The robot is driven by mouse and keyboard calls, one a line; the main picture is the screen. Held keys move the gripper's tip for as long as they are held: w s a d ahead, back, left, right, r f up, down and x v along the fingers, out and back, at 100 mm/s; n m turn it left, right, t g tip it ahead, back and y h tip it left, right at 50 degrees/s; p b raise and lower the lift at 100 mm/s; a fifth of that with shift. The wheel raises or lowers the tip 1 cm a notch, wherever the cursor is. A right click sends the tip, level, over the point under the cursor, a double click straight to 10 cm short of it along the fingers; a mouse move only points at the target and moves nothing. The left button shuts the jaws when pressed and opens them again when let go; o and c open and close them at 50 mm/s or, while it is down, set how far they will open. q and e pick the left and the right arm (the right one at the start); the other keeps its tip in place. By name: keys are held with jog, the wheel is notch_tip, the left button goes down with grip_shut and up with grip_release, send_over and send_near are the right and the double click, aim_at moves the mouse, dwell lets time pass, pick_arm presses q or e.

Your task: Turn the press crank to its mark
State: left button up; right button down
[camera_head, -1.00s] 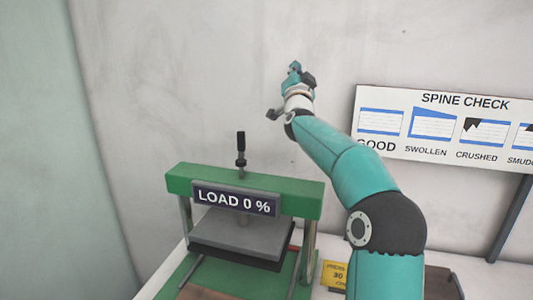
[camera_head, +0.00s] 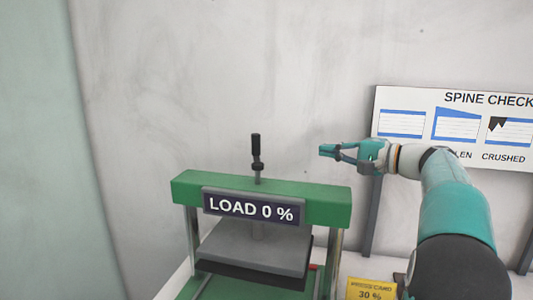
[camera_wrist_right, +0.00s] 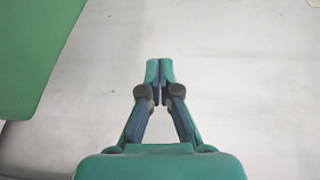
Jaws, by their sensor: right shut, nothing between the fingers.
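The green press (camera_head: 330,206) stands at the lower middle of the head view, with a display that reads LOAD 0 %. Its crank (camera_head: 257,155) is a black upright handle on a thin spindle above the top beam. A grey plate (camera_head: 255,249) hangs under the beam. My right gripper (camera_head: 323,151) is shut and empty, to the right of the crank and clear of it, pointing left. In the right wrist view its fingertips (camera_wrist_right: 160,68) meet, with nothing between them. I see no mark for the crank. My left gripper is not in view.
A SPINE CHECK board (camera_head: 455,125) is at the right, behind my right arm. A yellow press card (camera_head: 371,290) reading 30 % lies right of the press. The pale wall behind is bare, and the space between gripper and crank is free.

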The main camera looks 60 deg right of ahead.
aim_at(257, 158)
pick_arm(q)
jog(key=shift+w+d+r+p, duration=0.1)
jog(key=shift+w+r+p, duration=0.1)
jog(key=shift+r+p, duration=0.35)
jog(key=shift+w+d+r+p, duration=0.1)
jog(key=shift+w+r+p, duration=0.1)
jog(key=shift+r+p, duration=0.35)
pick_arm(e)
jog(key=w+a+y, duration=0.1)
jog(key=w+a, duration=0.2)
jog(key=w, duration=0.2)
jog(key=w+a+r+n, duration=0.1)
jog(key=w+a, duration=0.2)
jog(key=w, duration=0.3)
jog(key=shift+w+t+y, duration=0.2)
jog(key=shift+t+y, duration=0.2)
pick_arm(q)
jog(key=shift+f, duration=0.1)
pick_arm(e)
jog(key=shift+a, duration=0.1)
